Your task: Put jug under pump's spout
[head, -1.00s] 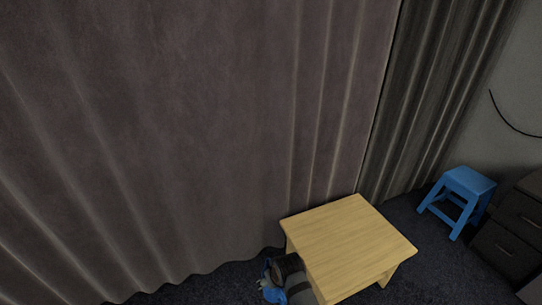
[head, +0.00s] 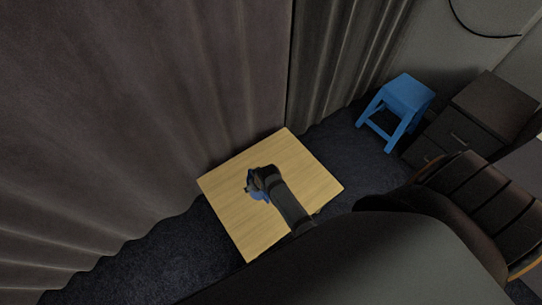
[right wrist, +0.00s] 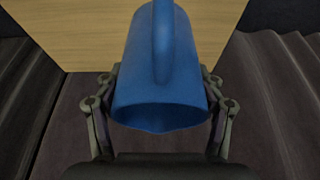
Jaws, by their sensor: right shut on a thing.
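A blue jug (right wrist: 135,85) fills the middle of the right wrist view, its handle facing the camera and its open, spouted rim towards the bottom. My right gripper (right wrist: 160,82) is shut on the jug, a finger on each side of the body. In the head view my right gripper (head: 254,182) appears over the light wooden table, with a little of the blue jug (head: 258,195) showing beside it. I cannot tell its height above the tabletop. My left gripper is not in view. No pump shows in these frames.
The small wooden table (head: 295,165) has a bare top around the gripper. Curtains (head: 120,120) hang close behind it. A blue stool (head: 407,94), a dark drawer cabinet (head: 495,105) and a brown slatted chair (head: 475,190) stand to the right. Dark carpet lies between.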

